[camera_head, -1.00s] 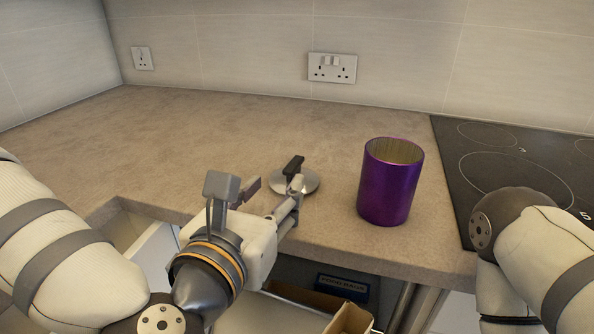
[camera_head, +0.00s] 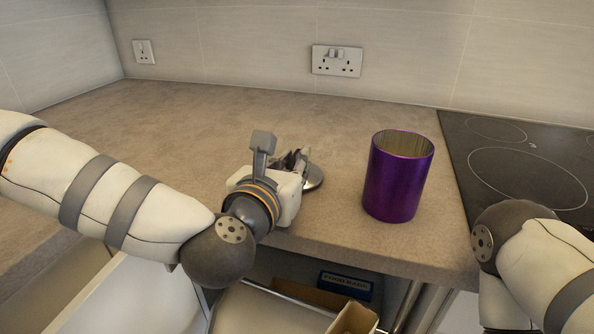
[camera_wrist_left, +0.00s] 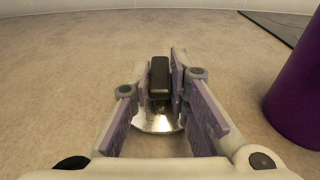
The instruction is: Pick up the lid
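The lid (camera_head: 314,177) is a shiny round disc with a dark upright handle, on the counter left of the purple canister (camera_head: 397,177). My left gripper (camera_head: 290,160) is over the lid and hides much of it. In the left wrist view the two fingers (camera_wrist_left: 160,82) have come together on either side of the dark handle, with almost no gap, and the lid's metal disc (camera_wrist_left: 157,121) shows below. The lid seems to rest on the counter. The canister is upright and open at the top. My right gripper is out of view; only its arm shows at the right.
The counter (camera_head: 180,130) is clear at the back and left. A black hob (camera_head: 510,165) lies to the right of the canister. Below the front edge are an open drawer and a cardboard box (camera_head: 352,318). Sockets (camera_head: 337,61) are on the back wall.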

